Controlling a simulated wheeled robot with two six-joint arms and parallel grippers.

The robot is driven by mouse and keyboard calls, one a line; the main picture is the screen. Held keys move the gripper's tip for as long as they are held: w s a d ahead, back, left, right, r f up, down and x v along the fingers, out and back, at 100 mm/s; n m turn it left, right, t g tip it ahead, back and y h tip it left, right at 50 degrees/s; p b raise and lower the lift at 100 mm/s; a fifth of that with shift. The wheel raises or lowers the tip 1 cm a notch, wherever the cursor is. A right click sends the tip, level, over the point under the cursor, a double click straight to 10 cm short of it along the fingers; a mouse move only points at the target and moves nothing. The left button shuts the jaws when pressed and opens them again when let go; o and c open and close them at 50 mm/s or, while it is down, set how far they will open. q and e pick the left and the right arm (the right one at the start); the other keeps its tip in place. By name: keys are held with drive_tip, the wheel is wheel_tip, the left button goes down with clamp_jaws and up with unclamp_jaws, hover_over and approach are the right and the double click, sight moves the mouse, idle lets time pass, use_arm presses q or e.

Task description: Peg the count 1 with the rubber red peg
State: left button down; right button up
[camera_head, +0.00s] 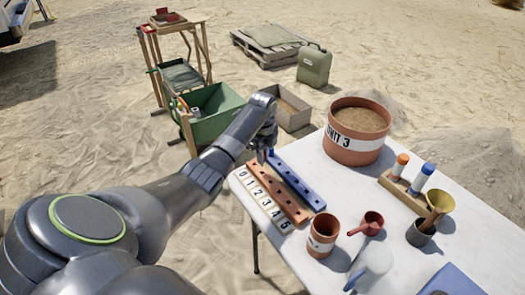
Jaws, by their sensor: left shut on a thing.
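A count board lies at the left edge of the white table, with a white strip numbered from 0 (264,199), a red-brown strip with holes (277,192) and a blue strip with holes (298,182). My left gripper (266,157) points down over the far end of the board, near the 0 and 1 end. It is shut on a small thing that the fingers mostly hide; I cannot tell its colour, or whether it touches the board. I cannot make out the red peg. My right gripper is out of view.
A tub marked UNIT 3 (352,149) stands behind the board. A bottle rack (405,190) and a dark cup (419,233) are farther right. The table between is clear.

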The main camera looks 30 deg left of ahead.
sight(262, 166)
use_arm(q)
drive_tip(key=shift+f+b, duration=0.4)
drive_tip(key=shift+f, duration=0.65)
drive_tip(key=shift+p, duration=0.5)
idle(0.4)
drive_tip(key=shift+p, duration=0.3)
drive_tip(key=shift+p, duration=0.35)
idle(0.4)
drive_tip(key=shift+f+b, duration=0.95)
drive_tip(key=shift+f, duration=0.75)
drive_tip(key=c, duration=1.3)
unclamp_jaws()
